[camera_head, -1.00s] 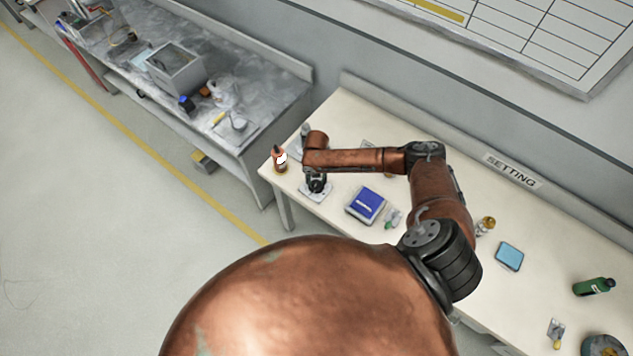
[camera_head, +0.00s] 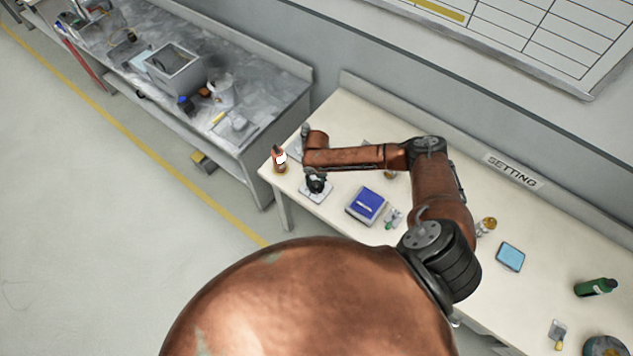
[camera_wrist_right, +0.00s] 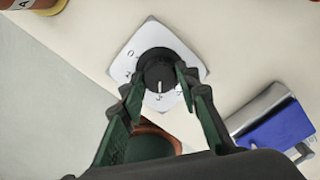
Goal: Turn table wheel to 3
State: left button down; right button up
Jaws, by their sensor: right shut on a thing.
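The table wheel is a round black knob (camera_wrist_right: 158,70) with a white pointer line, on a white square plate (camera_wrist_right: 150,35) with small marks around it. In the right wrist view the pointer points down the picture; the marks are too small to read surely. My right gripper (camera_wrist_right: 158,82) has its green-padded fingers on either side of the knob and is shut on it. In the head view my right gripper (camera_head: 315,184) is over the plate (camera_head: 322,197) at the left end of the cream table, hiding the knob. My left gripper is not in view.
A blue-topped box (camera_head: 366,204) stands right of the plate. An orange bottle (camera_head: 279,160) stands at the table's left end. A light blue pad (camera_head: 510,256) and a green bottle (camera_head: 594,287) are farther right. A grey workbench (camera_head: 270,95) stands at upper left.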

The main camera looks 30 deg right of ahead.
aim_at(316, 184)
jog(key=o, duration=1.1)
jog(key=shift+o, duration=0.2)
notch_tip(316, 184, up, 12)
